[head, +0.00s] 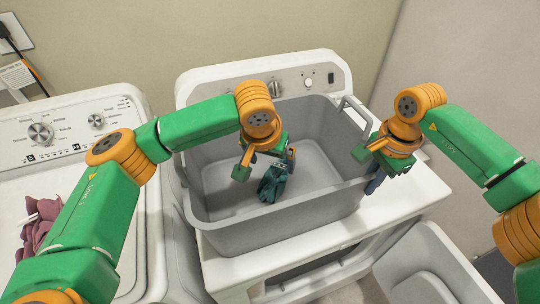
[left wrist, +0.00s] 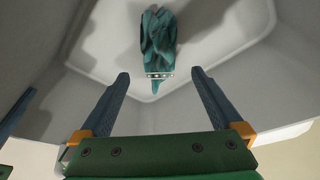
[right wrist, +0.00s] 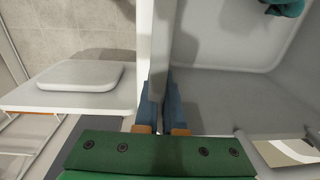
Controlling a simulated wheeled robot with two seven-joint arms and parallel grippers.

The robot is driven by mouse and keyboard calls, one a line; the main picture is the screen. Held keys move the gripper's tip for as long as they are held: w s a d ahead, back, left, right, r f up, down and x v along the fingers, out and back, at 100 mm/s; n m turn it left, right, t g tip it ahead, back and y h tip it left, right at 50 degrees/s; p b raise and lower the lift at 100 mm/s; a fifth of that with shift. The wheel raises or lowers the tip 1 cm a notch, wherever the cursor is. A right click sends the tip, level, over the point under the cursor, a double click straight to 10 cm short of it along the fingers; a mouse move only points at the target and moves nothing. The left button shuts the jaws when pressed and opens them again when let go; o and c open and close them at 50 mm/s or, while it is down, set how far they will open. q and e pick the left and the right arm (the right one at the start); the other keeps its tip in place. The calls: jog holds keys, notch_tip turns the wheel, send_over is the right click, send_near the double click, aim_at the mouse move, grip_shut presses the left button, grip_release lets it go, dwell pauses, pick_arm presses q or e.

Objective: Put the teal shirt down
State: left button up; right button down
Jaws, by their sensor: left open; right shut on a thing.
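The teal shirt (head: 273,185) is a small crumpled bundle inside the grey basket (head: 258,235), below my left gripper (head: 266,166). In the left wrist view the shirt (left wrist: 157,38) lies beyond the tips of my spread, empty fingers. I cannot tell whether the shirt rests on the basket floor. My right gripper (head: 373,182) is shut on the basket's right wall. In the right wrist view its fingers (right wrist: 160,80) close around the wall's edge, and a bit of the shirt (right wrist: 285,8) shows at top right.
The basket stands on a white machine with a control panel (head: 295,85). Another white machine (head: 70,130) is at left, with a mauve cloth (head: 38,225) on top. The basket floor around the shirt looks clear.

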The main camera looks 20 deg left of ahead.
pick_arm(q)
jog(key=v, duration=0.4)
jog(key=shift+s+r, duration=0.1)
jog(key=shift+r, duration=0.2)
pick_arm(e)
jog(key=c, duration=0.9)
grip_release()
jog(key=shift+c, duration=0.2)
